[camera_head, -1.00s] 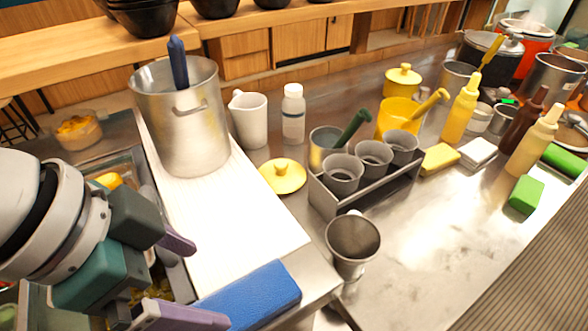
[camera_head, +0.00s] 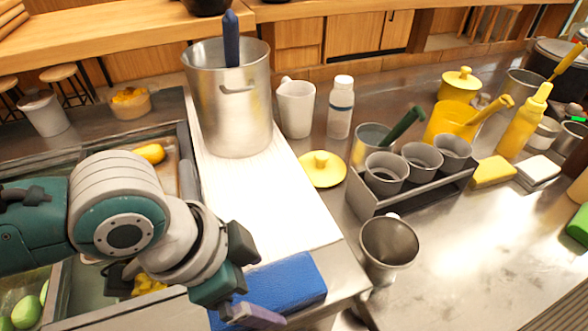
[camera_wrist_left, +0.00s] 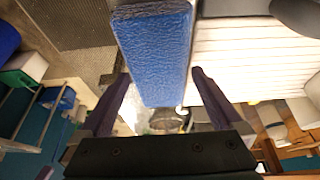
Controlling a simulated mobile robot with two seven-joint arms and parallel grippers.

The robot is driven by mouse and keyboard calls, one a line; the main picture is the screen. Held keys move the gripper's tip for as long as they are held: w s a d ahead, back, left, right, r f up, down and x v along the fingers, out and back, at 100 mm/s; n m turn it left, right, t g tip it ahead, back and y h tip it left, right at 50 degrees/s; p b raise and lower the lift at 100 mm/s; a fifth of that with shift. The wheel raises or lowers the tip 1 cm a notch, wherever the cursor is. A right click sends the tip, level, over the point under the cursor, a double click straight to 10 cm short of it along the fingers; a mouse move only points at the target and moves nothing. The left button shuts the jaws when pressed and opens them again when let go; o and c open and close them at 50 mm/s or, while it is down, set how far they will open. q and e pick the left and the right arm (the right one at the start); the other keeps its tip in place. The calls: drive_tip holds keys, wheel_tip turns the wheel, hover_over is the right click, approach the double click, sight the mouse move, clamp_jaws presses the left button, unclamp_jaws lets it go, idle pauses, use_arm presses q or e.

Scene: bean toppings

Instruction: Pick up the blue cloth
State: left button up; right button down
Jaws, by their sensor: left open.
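The blue cloth (camera_head: 290,283) is a thick folded block at the near end of the white board, by the counter's front edge. My left gripper (camera_head: 250,312) is at the cloth's near left side in the head view and hides part of it. In the left wrist view the cloth (camera_wrist_left: 158,50) extends down from the top, and its end lies between the two open fingers of the gripper (camera_wrist_left: 153,92). I cannot tell whether the fingers touch it. The right gripper is not in view.
A metal cup (camera_head: 390,245) stands right of the cloth. A rack (camera_head: 415,193) of grey cups and a yellow lid (camera_head: 322,170) are behind. A tall steel pot (camera_head: 232,110) stands on the white board (camera_head: 270,200). Food bins (camera_head: 165,185) lie left.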

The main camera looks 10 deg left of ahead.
sight(259, 289)
use_arm(q)
drive_tip(key=c, duration=1.1)
drive_tip(key=shift+r, duration=0.1)
wheel_tip(259, 289, up, 20)
drive_tip(key=p, duration=0.2)
drive_tip(key=shift+p, duration=0.3)
